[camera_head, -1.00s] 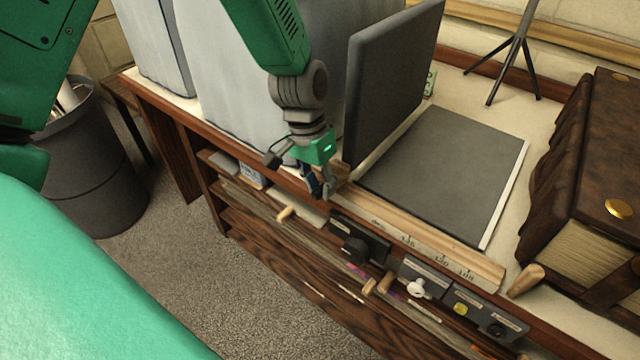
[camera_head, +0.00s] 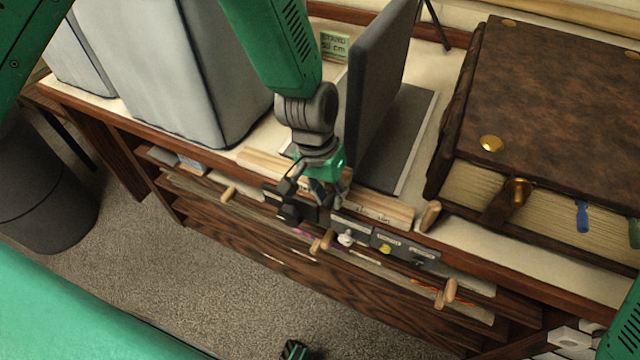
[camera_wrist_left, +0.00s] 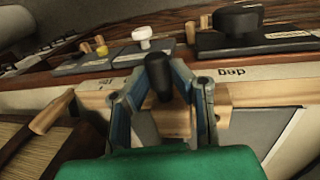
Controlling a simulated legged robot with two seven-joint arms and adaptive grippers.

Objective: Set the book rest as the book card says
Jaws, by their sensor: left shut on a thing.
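The book rest has a dark upright panel (camera_head: 375,85) above a flat grey board (camera_head: 408,125), with a wooden scale rail (camera_head: 385,208) along its front. My left gripper (camera_head: 330,195) is at the rail, just left of some small scale figures. In the left wrist view, its blue-grey fingers (camera_wrist_left: 163,105) are shut around a dark upright knob (camera_wrist_left: 158,75). A pale wooden block (camera_wrist_left: 175,122) shows beneath the knob. A green card (camera_head: 335,45) behind the panel reads roughly "STAND 50 cm". No card naming the book rest's setting is readable.
A thick brown book (camera_head: 560,95) lies right of the rest. Pale grey covered boxes (camera_head: 190,75) stand at the left. Small control boxes (camera_head: 385,245) and wooden-handled drawers (camera_head: 300,255) line the bench front. A dark bin (camera_head: 40,190) stands on the floor.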

